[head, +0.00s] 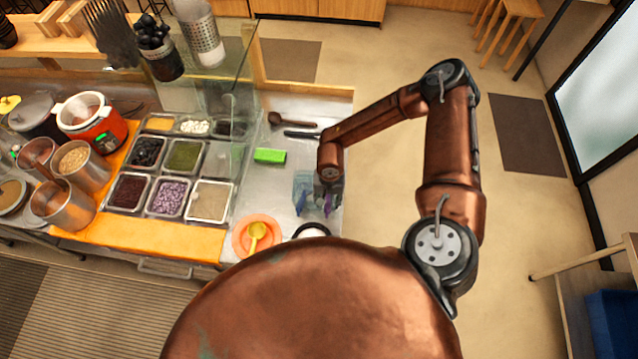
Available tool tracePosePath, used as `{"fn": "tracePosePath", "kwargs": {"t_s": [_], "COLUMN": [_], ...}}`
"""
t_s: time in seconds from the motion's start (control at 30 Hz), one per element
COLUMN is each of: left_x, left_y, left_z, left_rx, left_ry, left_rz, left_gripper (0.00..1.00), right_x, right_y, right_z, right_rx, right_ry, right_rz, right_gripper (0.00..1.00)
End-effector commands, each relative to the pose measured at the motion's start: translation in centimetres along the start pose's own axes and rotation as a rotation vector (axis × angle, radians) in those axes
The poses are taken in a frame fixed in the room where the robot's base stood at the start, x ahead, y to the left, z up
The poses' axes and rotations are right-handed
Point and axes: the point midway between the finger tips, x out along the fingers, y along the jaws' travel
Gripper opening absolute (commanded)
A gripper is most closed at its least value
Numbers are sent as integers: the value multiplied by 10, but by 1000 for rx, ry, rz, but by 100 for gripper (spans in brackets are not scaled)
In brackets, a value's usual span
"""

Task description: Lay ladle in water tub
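A yellow ladle (257,233) rests in a round orange bowl (240,246) near the counter's front edge. A dark brown spoon-like utensil (290,121) lies at the back of the counter, beside a black-handled one (302,135). My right gripper (316,203) points down over the right end of the counter, right of the orange bowl. Small bluish and purple parts show at its tip; I cannot tell whether it is open or holds something. I cannot clearly make out a water tub. A white round container with a dark rim (312,231) is partly hidden by my body. My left gripper is out of view.
Metal topping trays (168,198) fill the counter's middle. A green block (270,156) lies right of them. A glass guard (215,100) stands behind. Steel pots (62,205) and a red cooker (92,125) are at left. Floor right of the counter is open.

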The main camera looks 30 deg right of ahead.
Motion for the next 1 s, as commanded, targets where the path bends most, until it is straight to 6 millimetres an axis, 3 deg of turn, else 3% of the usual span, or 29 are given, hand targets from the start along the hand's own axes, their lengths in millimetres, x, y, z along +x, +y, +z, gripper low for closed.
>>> {"fn": "tracePosePath", "kwargs": {"t_s": [0.2, 0.33, 0.73, 1.0], "left_x": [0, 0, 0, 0], "left_y": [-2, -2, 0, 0], "left_z": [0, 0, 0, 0], "left_rx": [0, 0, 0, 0], "left_ry": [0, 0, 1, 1], "left_rz": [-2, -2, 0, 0], "left_gripper": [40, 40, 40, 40], "right_x": [-1, -12, -91, -118], "right_y": [0, 0, 0, 0], "right_z": [0, -1, -1, 0], "right_rx": [0, 2, 2, 0], "right_ry": [0, 1, 1, 0], "right_rz": [0, -2, -2, 0], "right_gripper": [37, 37, 37, 37]}}
